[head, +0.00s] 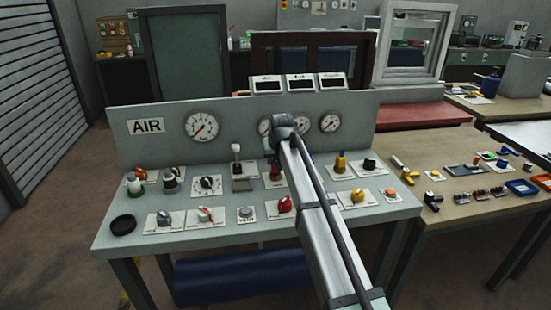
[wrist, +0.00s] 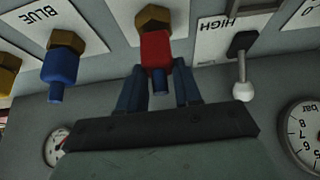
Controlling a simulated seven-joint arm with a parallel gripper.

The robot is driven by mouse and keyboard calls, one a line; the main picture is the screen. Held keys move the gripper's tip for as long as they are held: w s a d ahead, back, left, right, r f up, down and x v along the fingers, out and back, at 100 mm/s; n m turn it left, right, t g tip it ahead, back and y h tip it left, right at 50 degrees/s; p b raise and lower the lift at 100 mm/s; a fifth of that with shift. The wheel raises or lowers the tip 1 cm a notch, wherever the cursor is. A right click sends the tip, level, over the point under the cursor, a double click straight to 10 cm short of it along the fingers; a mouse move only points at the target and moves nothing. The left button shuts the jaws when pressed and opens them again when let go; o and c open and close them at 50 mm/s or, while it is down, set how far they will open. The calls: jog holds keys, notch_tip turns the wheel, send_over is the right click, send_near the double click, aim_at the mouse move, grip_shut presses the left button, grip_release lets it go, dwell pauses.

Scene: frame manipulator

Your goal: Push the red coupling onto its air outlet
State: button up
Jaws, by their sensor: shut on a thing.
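The red coupling (wrist: 157,50) sits between the two dark blue fingers of my gripper (wrist: 159,78) in the wrist view. My gripper is shut on it. A short blue stem sticks out of the coupling's near end. The coupling's far end meets or overlaps the brass hex air outlet (wrist: 153,17); I cannot tell how deep it sits. In the head view the red coupling (head: 275,172) shows small below my gripper (head: 272,160), over the middle of the bench's back row. The outlet's label is mostly hidden there.
A blue coupling (wrist: 61,66) on a brass fitting stands beside the outlet, on a plate marked BLUE. A white-knobbed lever (wrist: 242,85) stands on the other side. A yellow fitting (head: 341,162) and a red knob (head: 284,204) are close by. Gauges (head: 202,126) line the upright panel behind.

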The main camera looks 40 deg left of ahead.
jog(key=shift+f, duration=0.45)
jog(key=o, duration=1)
jog(key=shift+o, duration=0.2)
jog(key=v, duration=1.4)
jog(key=shift+f, duration=0.15)
